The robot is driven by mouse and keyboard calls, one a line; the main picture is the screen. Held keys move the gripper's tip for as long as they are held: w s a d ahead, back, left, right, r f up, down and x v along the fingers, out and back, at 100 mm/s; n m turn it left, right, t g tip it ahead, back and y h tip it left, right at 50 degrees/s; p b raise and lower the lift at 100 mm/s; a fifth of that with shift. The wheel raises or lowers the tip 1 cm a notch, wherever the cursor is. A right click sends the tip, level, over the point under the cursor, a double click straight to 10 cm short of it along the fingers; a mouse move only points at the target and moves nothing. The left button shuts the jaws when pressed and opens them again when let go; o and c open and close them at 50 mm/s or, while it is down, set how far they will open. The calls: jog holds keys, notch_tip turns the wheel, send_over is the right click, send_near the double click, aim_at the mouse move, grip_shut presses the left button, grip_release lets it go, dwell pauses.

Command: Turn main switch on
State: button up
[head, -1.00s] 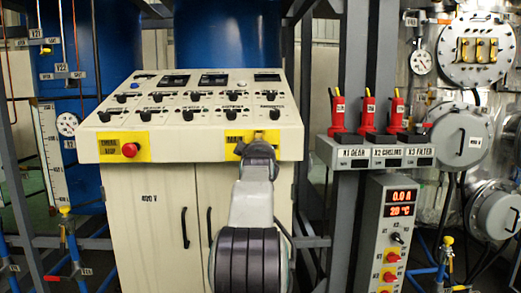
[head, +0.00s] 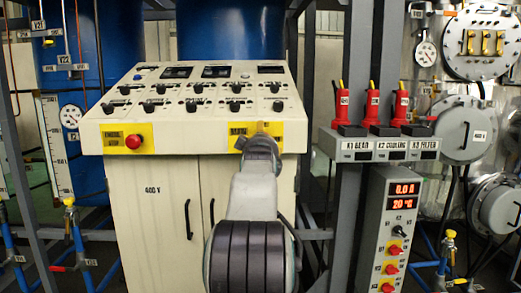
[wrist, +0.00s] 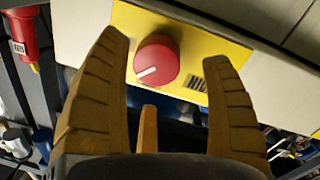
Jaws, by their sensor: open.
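The main switch is a red round knob (wrist: 156,60) with a white pointer line, on a yellow plate (wrist: 205,42) in the wrist view. The pointer slants toward the lower left of that picture. My gripper (wrist: 163,50) is open and empty, with one finger on each side of the knob in the picture. I cannot tell whether either finger touches it. In the head view my gripper (head: 260,140) is in front of the right-hand yellow plate (head: 240,129) on the console front and hides the knob.
The cream console (head: 150,185) carries rows of black knobs and a red emergency stop button (head: 133,141) at left. Right of it, red plugs (head: 372,104) stand on a labelled grey rail (head: 385,148) above a box with red displays (head: 403,197).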

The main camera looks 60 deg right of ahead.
jog(key=v, duration=0.8)
jog(key=shift+a, duration=0.3)
jog(key=shift+s, duration=0.1)
jog(key=shift+w+d+f+n+p, duration=0.1)
jog(key=shift+w+d+n+p, duration=0.75)
jog(key=shift+d+p, duration=0.75)
jog(key=shift+w+d+f+n+p, duration=0.1)
jog(key=shift+w+d+n+p, duration=0.95)
jog(key=shift+d, duration=1)
jog(key=shift+w+d+f+n+p, duration=0.1)
jog(key=shift+w+d+n+p, duration=0.55)
jog(key=shift+d+p, duration=1.05)
jog(key=shift+w+d, duration=0.1)
jog(key=shift+d, duration=0.05)
jog(key=shift+m, duration=0.25)
jog(key=c, duration=1.2)
